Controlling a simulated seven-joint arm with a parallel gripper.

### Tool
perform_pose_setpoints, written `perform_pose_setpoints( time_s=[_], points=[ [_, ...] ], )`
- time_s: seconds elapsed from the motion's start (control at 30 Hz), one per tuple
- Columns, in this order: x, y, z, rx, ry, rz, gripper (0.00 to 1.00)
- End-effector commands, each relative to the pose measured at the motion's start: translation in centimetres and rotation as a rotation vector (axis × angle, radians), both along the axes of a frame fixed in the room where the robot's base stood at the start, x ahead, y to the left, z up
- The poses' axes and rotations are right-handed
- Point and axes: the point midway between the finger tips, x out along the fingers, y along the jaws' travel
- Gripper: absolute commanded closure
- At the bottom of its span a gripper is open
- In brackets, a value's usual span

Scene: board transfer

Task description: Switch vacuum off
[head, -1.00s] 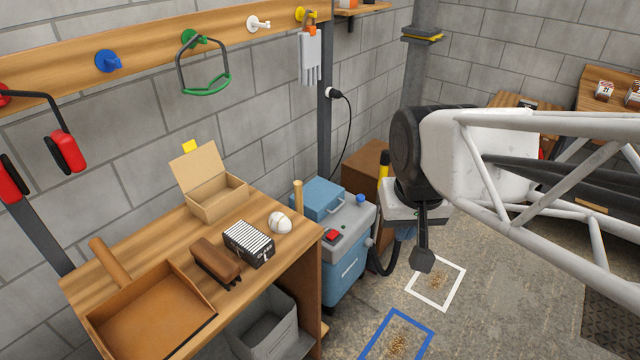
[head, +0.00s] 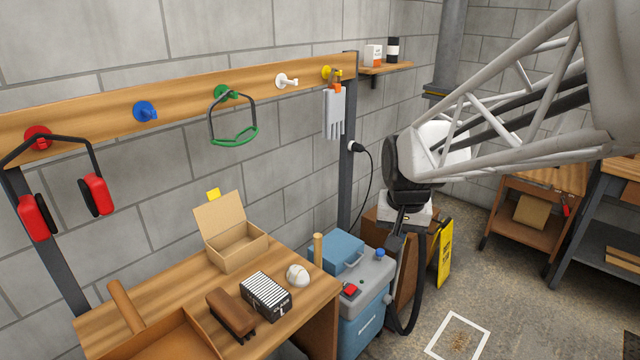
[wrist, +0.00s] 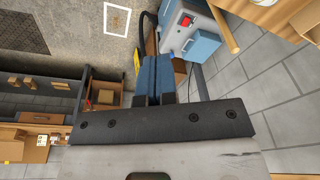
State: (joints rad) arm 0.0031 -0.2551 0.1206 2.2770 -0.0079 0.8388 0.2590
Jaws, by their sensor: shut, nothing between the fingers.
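The vacuum (head: 367,322) is a blue machine with a grey top, standing on the floor beside the workbench. A red switch (head: 350,289) sits on its top, and a blue knob (head: 380,253) is further right. In the wrist view the red switch (wrist: 187,20) shows at the upper right, beyond the fingers. My gripper (head: 395,250) hangs above and to the right of the switch, apart from it. In the wrist view the blue finger pads of my gripper (wrist: 155,75) are together with nothing between them. The switch's exact position is too small to tell.
The workbench (head: 150,290) holds an open box (head: 237,250), a brush (head: 230,312), a striped box (head: 266,292) and a white ball (head: 298,275). An upright wooden peg (head: 318,250) stands near the switch. A black hose (head: 408,325) and a yellow sign (head: 445,255) are near my gripper.

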Motion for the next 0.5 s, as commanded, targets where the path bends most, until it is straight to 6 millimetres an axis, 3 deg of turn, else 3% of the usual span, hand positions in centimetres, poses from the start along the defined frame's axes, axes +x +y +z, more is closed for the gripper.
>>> perform_pose_setpoints(
  time_s=[0.5],
  points=[
    [8.5,0.1,-3.7,0.015,0.030,-0.096,1.00]
  ],
)
